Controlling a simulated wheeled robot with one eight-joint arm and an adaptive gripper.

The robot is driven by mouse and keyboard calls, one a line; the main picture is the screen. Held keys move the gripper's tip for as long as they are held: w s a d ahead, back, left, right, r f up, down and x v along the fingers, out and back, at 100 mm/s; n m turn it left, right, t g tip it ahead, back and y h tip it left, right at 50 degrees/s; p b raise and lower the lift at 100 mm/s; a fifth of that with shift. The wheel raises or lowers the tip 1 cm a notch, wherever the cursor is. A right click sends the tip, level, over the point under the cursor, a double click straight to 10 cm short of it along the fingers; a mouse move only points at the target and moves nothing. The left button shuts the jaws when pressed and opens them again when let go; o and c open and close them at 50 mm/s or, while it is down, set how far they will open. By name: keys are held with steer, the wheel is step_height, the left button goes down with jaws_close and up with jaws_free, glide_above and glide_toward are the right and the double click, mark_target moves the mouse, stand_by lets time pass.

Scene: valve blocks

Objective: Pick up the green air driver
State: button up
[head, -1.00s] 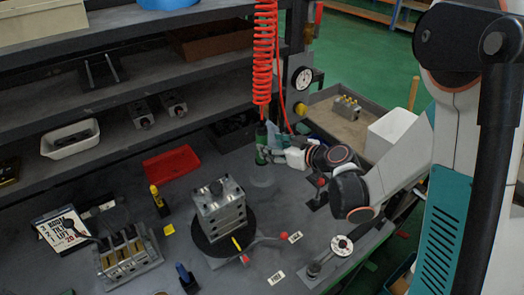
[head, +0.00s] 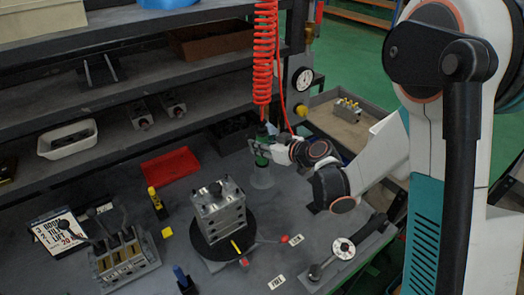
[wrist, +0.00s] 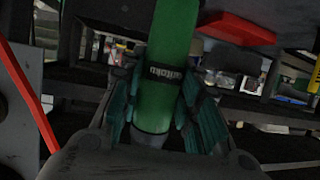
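The green air driver (head: 261,156) stands upright on the bench below the red coiled hose, its lower end in a pale, clear-looking holder (head: 262,178). In the wrist view the driver (wrist: 158,75) is a green cylinder with a black lettered band, running down between my two teal finger pads. My gripper (head: 262,146) is at the driver's upper part, reaching in from the right; it also shows in the wrist view (wrist: 158,105). The pads lie close along both sides of the driver. Whether they press on it cannot be told. The driver's lower end is partly hidden.
The red coiled hose (head: 265,60) hangs just above the driver. A gauge post (head: 300,75) stands right behind my gripper. A metal valve block (head: 218,207) sits on a round black turntable to the front left. A red tray (head: 170,166) lies to the left.

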jaws_close()
